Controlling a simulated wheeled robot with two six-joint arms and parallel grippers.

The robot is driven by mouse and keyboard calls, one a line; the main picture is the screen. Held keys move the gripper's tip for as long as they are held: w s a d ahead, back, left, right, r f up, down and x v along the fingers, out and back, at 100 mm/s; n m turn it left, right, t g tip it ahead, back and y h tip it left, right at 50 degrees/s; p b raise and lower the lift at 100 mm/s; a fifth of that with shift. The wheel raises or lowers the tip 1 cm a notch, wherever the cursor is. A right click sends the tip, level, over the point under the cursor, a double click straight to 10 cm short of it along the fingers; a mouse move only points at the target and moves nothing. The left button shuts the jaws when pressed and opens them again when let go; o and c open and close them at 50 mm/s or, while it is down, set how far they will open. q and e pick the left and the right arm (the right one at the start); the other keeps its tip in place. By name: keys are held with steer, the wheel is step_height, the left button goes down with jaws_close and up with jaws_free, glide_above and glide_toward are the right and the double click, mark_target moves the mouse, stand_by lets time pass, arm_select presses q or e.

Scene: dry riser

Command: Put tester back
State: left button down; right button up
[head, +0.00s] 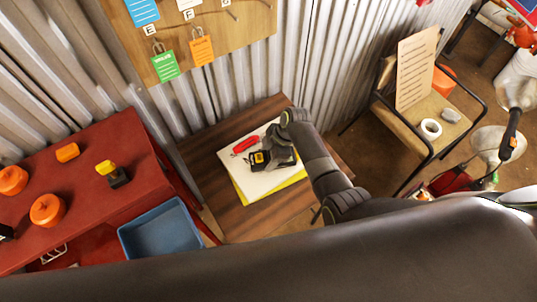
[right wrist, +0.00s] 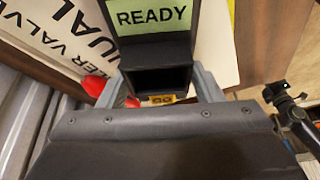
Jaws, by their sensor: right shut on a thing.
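The tester (head: 259,158) is a small black box with yellow marks, over the white papers on the brown wooden table in the head view. In the right wrist view the tester (right wrist: 155,48) shows a green screen reading "READY" and a dark hollow at its near end. My right gripper (head: 276,153) is shut on it, with one grey finger on each side, as the right wrist view (right wrist: 162,85) shows. I cannot tell whether the tester touches the papers. My left gripper is not in view.
A white manual (head: 278,181) lies on a yellow sheet, with a red object (head: 245,144) on top. A red bench (head: 80,220) at left bears orange parts and a yellow-black item (head: 112,173). A blue bin (head: 163,236) stands beside it. A chair (head: 425,118) stands right.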

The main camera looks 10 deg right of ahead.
steer(key=o, duration=1.1)
steer(key=shift+f, duration=0.1)
steer(key=shift+o, duration=0.2)
steer(key=shift+r, duration=0.2)
steer(key=v, duration=1.2)
steer(key=shift+s+d+f, duration=0.1)
steer(key=shift+f, duration=0.05)
